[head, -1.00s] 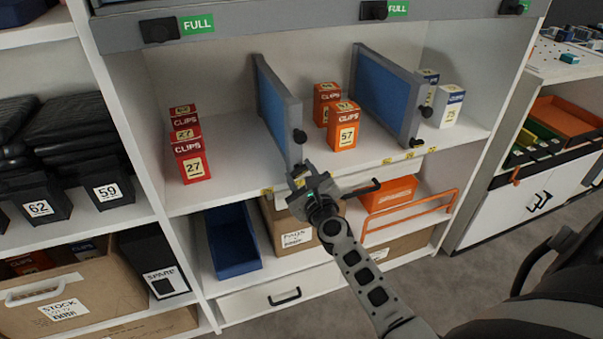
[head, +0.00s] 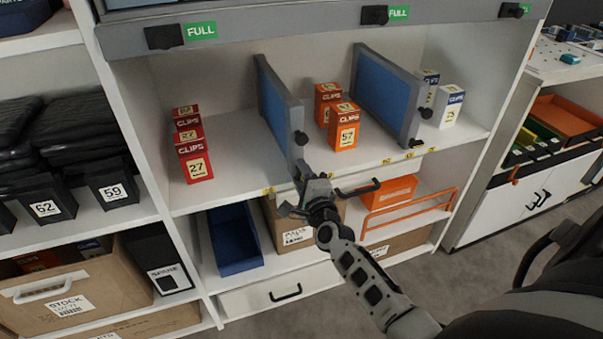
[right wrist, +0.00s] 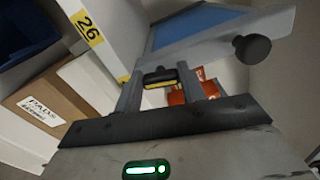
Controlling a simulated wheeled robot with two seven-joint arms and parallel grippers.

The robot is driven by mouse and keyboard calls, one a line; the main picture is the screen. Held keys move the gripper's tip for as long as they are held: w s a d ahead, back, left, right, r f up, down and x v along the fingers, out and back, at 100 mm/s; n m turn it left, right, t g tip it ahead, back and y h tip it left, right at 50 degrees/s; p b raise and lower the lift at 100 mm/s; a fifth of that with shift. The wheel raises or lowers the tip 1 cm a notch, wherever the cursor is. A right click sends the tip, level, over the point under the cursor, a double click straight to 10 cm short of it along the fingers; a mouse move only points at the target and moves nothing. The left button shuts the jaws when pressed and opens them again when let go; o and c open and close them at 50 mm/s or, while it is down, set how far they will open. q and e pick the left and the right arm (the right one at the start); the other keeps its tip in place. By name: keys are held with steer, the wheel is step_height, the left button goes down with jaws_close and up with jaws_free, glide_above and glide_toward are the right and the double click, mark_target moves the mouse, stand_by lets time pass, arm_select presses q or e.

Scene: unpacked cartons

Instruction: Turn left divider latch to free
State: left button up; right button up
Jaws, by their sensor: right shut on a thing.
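The left divider (head: 281,112) is a blue panel in a grey frame, standing upright on the middle shelf; a black knob sits on its front edge. In the right wrist view the left divider (right wrist: 215,28) is close ahead. Its latch (right wrist: 158,74), a small black piece with a yellow stripe, lies between the fingers of my right gripper (right wrist: 160,88). My right gripper (head: 301,182) is at the foot of the divider's front edge, shut on the latch. In the head view it hides the latch. My left gripper is out of view.
Red clips boxes (head: 193,160) stand left of the divider, orange boxes (head: 343,128) to its right. The right divider (head: 388,92) stands beyond them. Below are a blue bin (head: 235,240), a carton (head: 290,236) and an orange rail (head: 410,215).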

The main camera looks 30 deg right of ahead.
steer(key=shift+f+n, duration=0.1)
steer(key=shift+n, duration=0.9)
steer(key=shift+p, duration=0.3)
steer(key=o, duration=0.9)
steer(key=shift+o, duration=0.4)
steer(key=shift+s, duration=0.15)
steer(key=shift+f, duration=0.15)
